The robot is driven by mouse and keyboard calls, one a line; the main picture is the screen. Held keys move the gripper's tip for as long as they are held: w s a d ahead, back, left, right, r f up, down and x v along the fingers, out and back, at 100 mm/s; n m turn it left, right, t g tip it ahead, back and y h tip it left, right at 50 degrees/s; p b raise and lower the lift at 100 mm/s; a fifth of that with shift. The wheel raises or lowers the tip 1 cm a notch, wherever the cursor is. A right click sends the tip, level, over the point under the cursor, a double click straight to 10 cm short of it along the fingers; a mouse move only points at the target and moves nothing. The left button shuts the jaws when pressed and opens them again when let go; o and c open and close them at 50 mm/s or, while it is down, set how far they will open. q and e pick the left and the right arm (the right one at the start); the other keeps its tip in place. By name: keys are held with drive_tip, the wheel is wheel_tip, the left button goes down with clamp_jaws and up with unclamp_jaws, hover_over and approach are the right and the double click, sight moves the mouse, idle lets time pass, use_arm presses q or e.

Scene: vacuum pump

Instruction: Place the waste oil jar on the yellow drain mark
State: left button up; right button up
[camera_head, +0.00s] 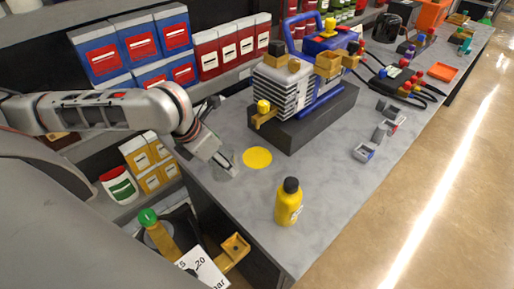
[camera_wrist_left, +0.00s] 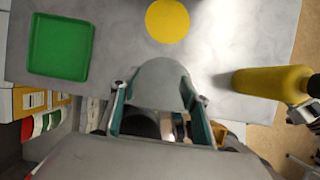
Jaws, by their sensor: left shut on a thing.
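My left gripper (camera_head: 221,157) comes in from the left, over the bench near its left edge. It is shut on the waste oil jar, a grey, see-through jar (camera_head: 229,171) that is hard to make out against the bench. In the left wrist view the jar (camera_wrist_left: 160,82) shows as a pale rounded shape between the teal fingers of my left gripper (camera_wrist_left: 160,105). The round yellow drain mark (camera_head: 257,158) lies bare on the bench just right of the jar. It also shows in the wrist view (camera_wrist_left: 167,20), beyond the jar. I cannot tell whether the jar touches the bench. My right gripper is not in view.
A yellow bottle with a black cap (camera_head: 289,203) stands right and in front of the mark. The vacuum pump (camera_head: 285,88) on its dark base stands behind it. A green tray (camera_wrist_left: 60,47) lies to the left in the wrist view. The bench between mark and bottle is clear.

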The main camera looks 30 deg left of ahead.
use_arm(q)
drive_tip(key=w+d, duration=0.1)
drive_tip(key=w, duration=0.3)
drive_tip(key=w+d, duration=0.1)
drive_tip(key=w, duration=0.3)
drive_tip(key=w+d, duration=0.2)
drive_tip(key=w, duration=0.2)
drive_tip(key=shift+w+r+p, duration=0.1)
drive_tip(key=shift+p, duration=0.2)
drive_tip(key=shift+w+d+f, duration=0.1)
drive_tip(key=shift+f, duration=1.7)
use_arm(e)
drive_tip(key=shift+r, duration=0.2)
use_arm(q)
drive_tip(key=o, duration=1.2)
drive_tip(key=shift+f, duration=0.1)
drive_tip(key=p+v, duration=0.1)
drive_tip(key=v, duration=1.1)
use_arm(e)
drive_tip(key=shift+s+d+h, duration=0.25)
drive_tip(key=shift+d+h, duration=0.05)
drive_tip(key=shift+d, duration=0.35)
